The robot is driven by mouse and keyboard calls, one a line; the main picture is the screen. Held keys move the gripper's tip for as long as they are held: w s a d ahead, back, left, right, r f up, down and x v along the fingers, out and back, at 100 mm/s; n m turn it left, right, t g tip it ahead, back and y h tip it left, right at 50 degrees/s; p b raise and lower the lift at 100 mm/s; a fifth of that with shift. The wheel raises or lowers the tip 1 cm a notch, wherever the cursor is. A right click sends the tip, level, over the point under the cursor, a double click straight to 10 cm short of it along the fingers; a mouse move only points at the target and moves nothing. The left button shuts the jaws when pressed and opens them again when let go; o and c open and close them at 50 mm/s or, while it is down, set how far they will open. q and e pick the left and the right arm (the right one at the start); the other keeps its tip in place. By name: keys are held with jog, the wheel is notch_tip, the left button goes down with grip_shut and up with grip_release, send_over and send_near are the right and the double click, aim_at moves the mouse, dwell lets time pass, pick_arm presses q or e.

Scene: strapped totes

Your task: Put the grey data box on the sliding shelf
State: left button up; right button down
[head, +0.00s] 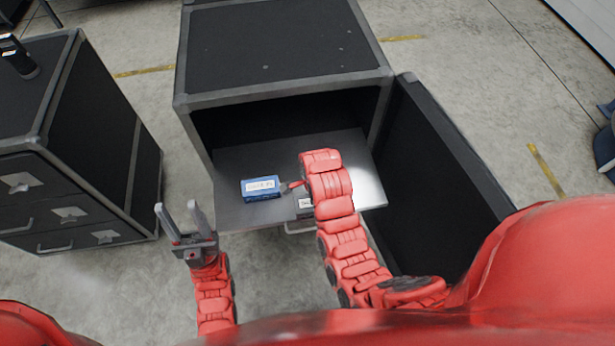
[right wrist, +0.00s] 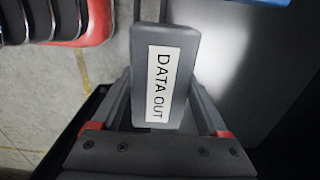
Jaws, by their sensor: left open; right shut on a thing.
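The grey data box (right wrist: 165,75) has a white label reading "DATA OUT" and sits between the fingers of my right gripper (right wrist: 158,105), which is shut on it. In the head view a sliver of the grey box (head: 305,206) shows at the front part of the sliding shelf (head: 235,211), mostly hidden by my right arm. I cannot tell whether the box touches the shelf. The shelf is pulled out of the black cabinet (head: 285,95). My left gripper (head: 180,212) is open and empty, left of the shelf's front edge.
A blue box (head: 262,189) with a white label stands on the shelf's left part; its edge shows in the right wrist view (right wrist: 255,2). The cabinet door (head: 440,160) hangs open at the right. A black drawer cabinet (head: 85,150) stands at the left with a dark device (head: 17,57) on top.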

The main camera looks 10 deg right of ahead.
jog(key=w+b, duration=0.1)
jog(key=w, duration=0.1)
jog(key=w+d+f+b, duration=0.1)
jog(key=w+b, duration=0.1)
jog(key=w, duration=0.1)
jog(key=w+b, duration=0.2)
jog(key=w, duration=0.1)
jog(key=shift+d+f, duration=0.25)
jog(key=shift+d, duration=0.05)
jog(key=w, duration=0.3)
jog(key=shift+w+d+r, duration=0.3)
jog(key=shift+w+d, duration=0.05)
jog(key=shift+w, duration=0.05)
jog(key=shift+w+d+f, duration=0.15)
jog(key=shift+w, duration=0.4)
notch_tip(320, 180, down, 2)
jog(key=shift+f+p, duration=0.2)
jog(key=shift+p, duration=0.15)
jog(key=shift+f, duration=0.6)
grip_release()
jog(key=shift+f, duration=0.1)
